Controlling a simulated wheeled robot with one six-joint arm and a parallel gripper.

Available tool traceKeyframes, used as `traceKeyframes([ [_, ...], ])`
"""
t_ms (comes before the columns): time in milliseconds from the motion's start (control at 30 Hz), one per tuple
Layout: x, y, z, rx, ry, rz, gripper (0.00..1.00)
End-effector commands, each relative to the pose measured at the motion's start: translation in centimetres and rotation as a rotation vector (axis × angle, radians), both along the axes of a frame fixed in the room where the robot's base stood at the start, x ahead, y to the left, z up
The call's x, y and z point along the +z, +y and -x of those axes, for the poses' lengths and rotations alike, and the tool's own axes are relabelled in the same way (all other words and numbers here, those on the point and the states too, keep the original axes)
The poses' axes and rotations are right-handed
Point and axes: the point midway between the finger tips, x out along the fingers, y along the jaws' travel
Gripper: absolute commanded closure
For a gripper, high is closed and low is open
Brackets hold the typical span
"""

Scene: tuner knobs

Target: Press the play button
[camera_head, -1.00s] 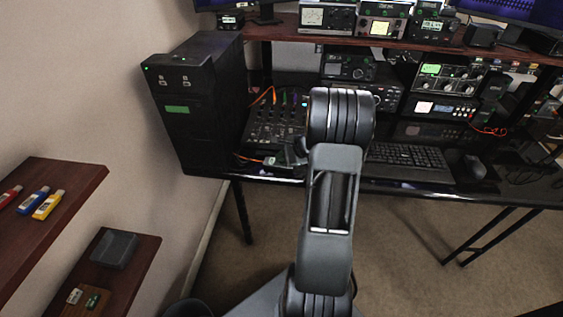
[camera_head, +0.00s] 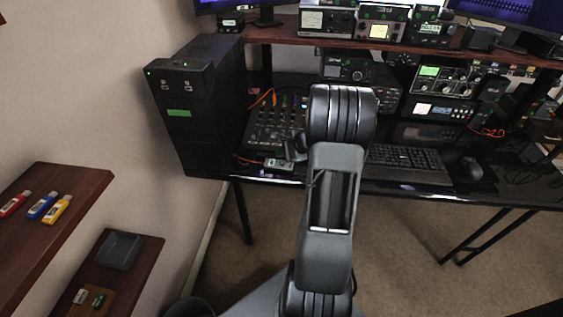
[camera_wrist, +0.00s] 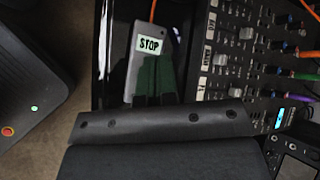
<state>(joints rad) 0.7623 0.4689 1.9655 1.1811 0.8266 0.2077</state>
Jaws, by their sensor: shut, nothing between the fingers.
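A small grey box (camera_wrist: 150,45) with a lit label reading STOP lies at the desk's front edge, with an orange cable at its top. It also shows in the head view (camera_head: 278,164). My gripper (camera_wrist: 154,58) has dark green fingers, shut and empty, over the lower part of this box. Whether they touch it I cannot tell. No label reading PLAY is legible; the fingers hide part of the box. In the head view my arm covers the middle and the gripper is mostly hidden behind it.
A mixer (camera_wrist: 255,60) with sliders, knobs and coloured cables is close right of the grey box. A black computer tower (camera_head: 200,110) stands to the left. A keyboard (camera_head: 408,160) and mouse (camera_head: 472,168) lie right. Radio units fill the back. A wall shelf (camera_head: 45,215) is at lower left.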

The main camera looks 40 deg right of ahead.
Motion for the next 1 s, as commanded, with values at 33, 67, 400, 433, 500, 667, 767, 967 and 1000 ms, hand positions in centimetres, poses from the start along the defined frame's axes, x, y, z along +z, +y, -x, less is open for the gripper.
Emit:
traceKeyframes([
  [33, 1.0, 0.0, 0.0, 0.000, -0.001, 0.001, 1.00],
  [67, 1.3, 0.0, 0.0, 0.000, -0.001, 0.001, 1.00],
  [400, 3.4, 0.0, 0.0, 0.000, 0.000, 0.001, 1.00],
  [433, 3.4, 0.0, 0.0, 0.000, 0.000, 0.001, 1.00],
  [500, 3.4, 0.0, 0.0, 0.001, 0.000, 0.001, 1.00],
  [667, 3.3, 0.0, 0.0, 0.000, 0.000, 0.000, 1.00],
  [767, 3.3, 0.0, 0.0, 0.000, 0.000, 0.000, 1.00],
  [967, 3.3, 0.0, 0.0, 0.000, 0.000, 0.000, 1.00],
  [1000, 3.3, 0.0, 0.0, 0.000, 0.000, 0.000, 1.00],
])
